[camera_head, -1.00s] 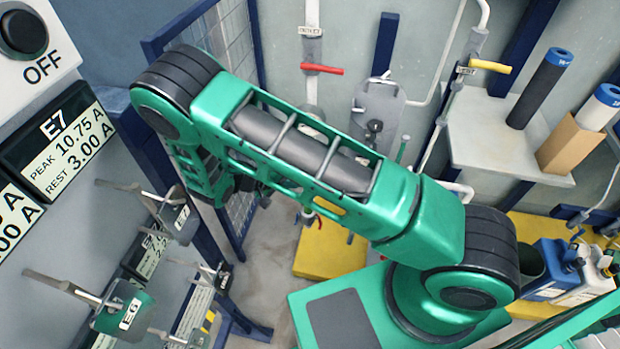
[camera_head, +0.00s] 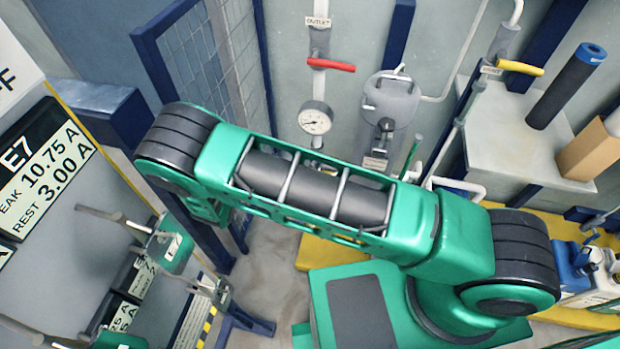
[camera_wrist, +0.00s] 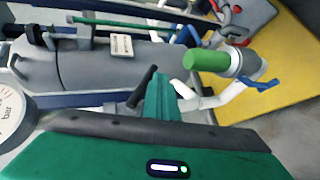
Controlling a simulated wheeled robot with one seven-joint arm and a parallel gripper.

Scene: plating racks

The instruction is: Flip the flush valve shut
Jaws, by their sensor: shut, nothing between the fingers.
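In the head view, a valve with a red lever (camera_head: 330,65) sits on a vertical pipe under an OUTLET label. In the wrist view, a blue lever (camera_wrist: 258,84) sits on a white pipe (camera_wrist: 222,97) beside a green cylindrical end (camera_wrist: 205,61). I cannot tell which of these is the flush valve. My gripper (camera_wrist: 160,92) is shut and empty, left of the blue lever and apart from it. In the head view my arm hides my gripper.
A pressure gauge (camera_head: 315,118) and a grey filter housing (camera_head: 390,100) stand behind my arm. Panel levers (camera_head: 165,245) and a mesh guard (camera_head: 205,75) are at left. A yellow platform (camera_wrist: 285,60) lies beyond the blue lever.

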